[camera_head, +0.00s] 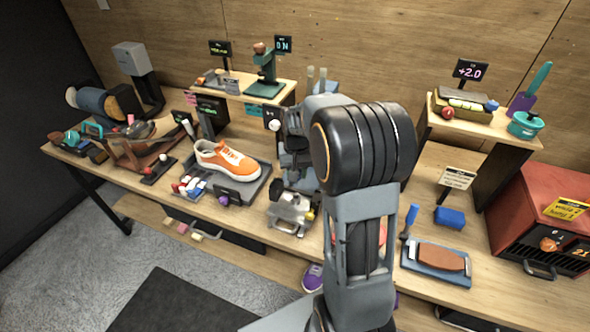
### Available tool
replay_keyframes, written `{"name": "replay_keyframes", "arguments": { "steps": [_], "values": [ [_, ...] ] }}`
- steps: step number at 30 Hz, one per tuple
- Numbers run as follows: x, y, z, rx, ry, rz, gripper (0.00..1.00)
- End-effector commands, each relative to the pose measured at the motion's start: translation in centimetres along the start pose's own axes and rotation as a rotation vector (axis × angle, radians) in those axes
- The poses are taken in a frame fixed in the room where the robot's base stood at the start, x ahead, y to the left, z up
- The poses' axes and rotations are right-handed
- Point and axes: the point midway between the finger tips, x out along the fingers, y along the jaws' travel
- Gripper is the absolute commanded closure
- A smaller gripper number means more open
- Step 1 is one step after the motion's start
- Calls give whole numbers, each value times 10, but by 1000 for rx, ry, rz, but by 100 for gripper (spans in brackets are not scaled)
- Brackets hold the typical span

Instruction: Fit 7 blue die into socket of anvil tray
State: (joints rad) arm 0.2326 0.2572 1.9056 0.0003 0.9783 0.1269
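I cannot pick out a blue die marked 7 or an anvil tray with certainty; labels are too small to read. Small red, white and blue pieces (190,187) lie at the left of a dark tray that also holds an orange sneaker (226,159). A teal press (265,75) stands on the left raised shelf, with a small tray (208,79) beside it. My arm fills the middle of the view. Its wrist and gripper (296,185) are low behind the upper arm, above or beside a grey metal device (291,212). The fingers are not clear, nor whether they hold anything.
A right shelf (475,125) carries a tray of small parts and a teal pot (526,124). A red oven (545,215) stands at far right. A blue tray with a brown piece (437,260) lies at front right. A clamped roll (105,102) and tools crowd the left.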

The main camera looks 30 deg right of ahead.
Motion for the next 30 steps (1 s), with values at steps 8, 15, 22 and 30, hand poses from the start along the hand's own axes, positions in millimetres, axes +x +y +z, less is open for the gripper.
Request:
{"name": "replay_keyframes", "arguments": {
  "steps": [8,15,22,30],
  "values": [
    [3,-1,1,-3,1,0,91],
    [16,-2,1,-5,1,0,91],
    [36,-2,1,-5,0,0,91],
    [56,-2,1,-5,0,0,91]
  ]
}}
